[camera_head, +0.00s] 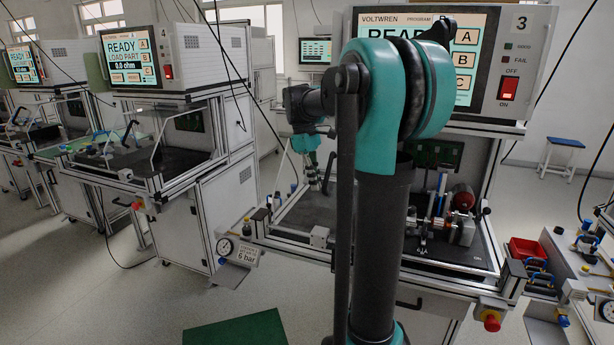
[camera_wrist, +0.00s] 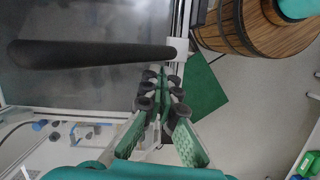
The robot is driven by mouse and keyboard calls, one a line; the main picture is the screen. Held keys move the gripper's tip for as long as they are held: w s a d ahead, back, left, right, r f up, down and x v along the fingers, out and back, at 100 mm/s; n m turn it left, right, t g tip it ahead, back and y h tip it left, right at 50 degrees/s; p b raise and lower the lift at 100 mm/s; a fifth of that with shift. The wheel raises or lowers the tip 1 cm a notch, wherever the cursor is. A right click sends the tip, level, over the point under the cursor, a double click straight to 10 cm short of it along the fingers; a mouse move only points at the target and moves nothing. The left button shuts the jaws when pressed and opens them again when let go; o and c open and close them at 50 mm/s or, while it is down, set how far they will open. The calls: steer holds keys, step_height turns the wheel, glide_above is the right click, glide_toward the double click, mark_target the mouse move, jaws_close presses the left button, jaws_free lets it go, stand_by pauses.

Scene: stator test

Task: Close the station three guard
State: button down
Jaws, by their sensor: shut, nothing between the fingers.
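Station three (camera_head: 521,60), marked with a 3, stands behind my arm at the right in the head view. My arm covers much of its front, and I cannot make out how far its guard is raised there. In the wrist view a thick dark bar (camera_wrist: 90,55), which looks like the guard's handle, runs from the left to a pale bracket (camera_wrist: 178,48). My gripper (camera_wrist: 160,85) is shut and empty, its tips just below the bar's right end; contact cannot be told. In the head view my gripper (camera_head: 316,180) is over the left side of station three's bench.
A fixture with a red cylinder (camera_head: 463,197) stands on the bench. A red stop button (camera_head: 491,321) is at its front right, a red bin (camera_head: 528,252) beyond. Another station (camera_head: 150,80) stands left. A green mat (camera_head: 236,330) lies on open floor.

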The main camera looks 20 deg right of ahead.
steer(key=shift+s+d, duration=0.15)
steer(key=shift+s, duration=0.05)
steer(key=shift+d, duration=0.1)
steer(key=s+d, duration=1)
steer(key=d, duration=0.4)
steer(key=s+d, duration=1)
steer(key=d, duration=0.4)
steer(key=shift+s, duration=0.2)
steer(key=w+a+r, duration=0.2)
steer(key=r, duration=0.3)
steer(key=w+a+r, duration=0.2)
steer(key=a+r, duration=0.1)
steer(key=r, duration=0.2)
steer(key=shift+w+r, duration=0.15)
steer(key=shift+w, duration=0.15)
steer(key=shift+s, duration=0.1)
